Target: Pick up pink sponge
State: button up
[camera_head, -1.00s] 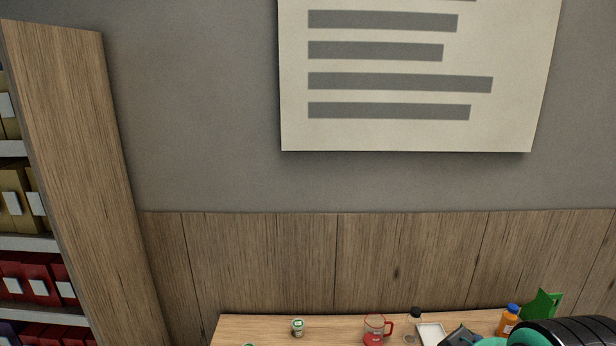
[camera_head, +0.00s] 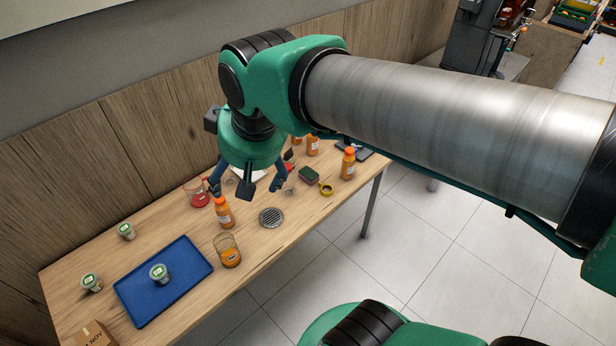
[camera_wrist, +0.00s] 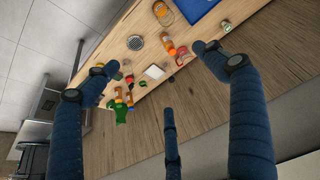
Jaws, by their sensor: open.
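There the sponge is too small to tell for sure.
The wooden table (camera_head: 180,220) holds a blue tray (camera_head: 165,282), several orange-capped bottles, a glass with orange contents (camera_head: 227,251), a red-bottomed jug (camera_head: 197,194), a round metal grate (camera_head: 271,217) and small cups. A wood-panelled wall stands behind. Open tiled floor lies in front.

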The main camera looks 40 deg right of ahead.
jog(key=w+d+f+g+b, duration=0.15)
jog(key=w+d+f, duration=0.25)
jog(key=w+d, duration=0.7)
jog(key=g+b, duration=0.3)
jog(key=g, duration=0.1)
send_over(311, 171)
notch_tip(311, 171, down, 35)
jog(key=shift+a+f+t, duration=0.1)
jog(key=shift+f+t, duration=0.05)
jog(key=shift+t, duration=0.1)
jog(key=shift+f+b, duration=1)
jog(key=shift+f, duration=3.3)
